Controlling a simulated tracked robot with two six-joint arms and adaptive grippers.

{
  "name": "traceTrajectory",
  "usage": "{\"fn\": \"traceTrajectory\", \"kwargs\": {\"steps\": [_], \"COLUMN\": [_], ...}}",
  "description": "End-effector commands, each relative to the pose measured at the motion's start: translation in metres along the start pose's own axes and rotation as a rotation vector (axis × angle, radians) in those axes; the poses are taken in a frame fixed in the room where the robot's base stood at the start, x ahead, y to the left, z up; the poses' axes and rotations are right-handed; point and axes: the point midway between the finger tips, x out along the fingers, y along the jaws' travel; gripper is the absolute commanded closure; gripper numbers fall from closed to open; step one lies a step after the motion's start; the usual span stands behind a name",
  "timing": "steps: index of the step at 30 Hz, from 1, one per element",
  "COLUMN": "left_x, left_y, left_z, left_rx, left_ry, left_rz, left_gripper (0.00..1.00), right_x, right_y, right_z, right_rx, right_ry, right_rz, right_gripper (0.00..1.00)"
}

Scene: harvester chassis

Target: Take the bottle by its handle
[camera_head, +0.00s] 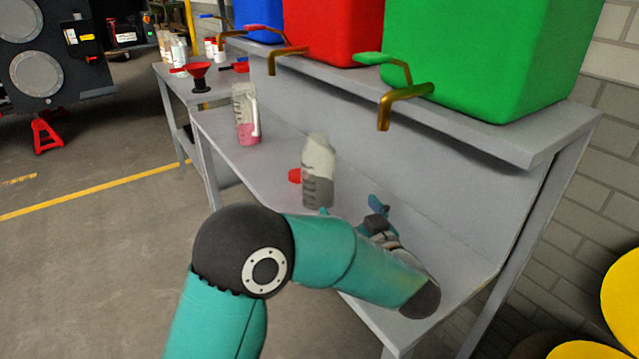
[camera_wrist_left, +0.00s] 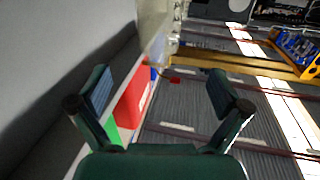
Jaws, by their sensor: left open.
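A grey-white bottle (camera_head: 318,172) with dark marks on its side stands upright on the grey bench, in the middle of the head view. A second bottle (camera_head: 246,117) with pink liquid and a pale handle on its right side stands farther back. My left gripper (camera_head: 352,208) is low over the bench, just right of and nearer than the grey-white bottle, partly hidden behind my own arm. In the left wrist view its two fingers (camera_wrist_left: 160,95) are wide apart with nothing between them. A pale ribbed shape at the top there may be a bottle; I cannot tell. My right gripper is not in view.
Blue (camera_head: 259,15), red (camera_head: 330,30) and green (camera_head: 485,55) containers with brass taps (camera_head: 404,95) stand on the raised shelf (camera_head: 470,130) above the bench.

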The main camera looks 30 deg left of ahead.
Motion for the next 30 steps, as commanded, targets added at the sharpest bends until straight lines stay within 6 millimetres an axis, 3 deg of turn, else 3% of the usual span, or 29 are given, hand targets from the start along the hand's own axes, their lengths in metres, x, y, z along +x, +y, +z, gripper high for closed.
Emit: {"fn": "traceTrajectory", "kwargs": {"steps": [5, 19, 30], "left_x": [0.009, 0.103, 0.133], "left_y": [-0.005, -0.015, -0.016], "left_z": [-0.001, -0.001, -0.002], "left_rx": [-0.011, -0.010, -0.010], "left_ry": [0.003, 0.002, 0.002], "left_rz": [-0.019, -0.034, -0.033], "left_gripper": [0.00, 0.00, 0.00], "right_x": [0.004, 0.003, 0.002], "right_y": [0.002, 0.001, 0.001], "right_z": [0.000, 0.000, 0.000], "right_rx": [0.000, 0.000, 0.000], "right_ry": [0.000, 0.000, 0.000], "right_rz": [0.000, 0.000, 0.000], "right_gripper": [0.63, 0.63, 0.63]}}
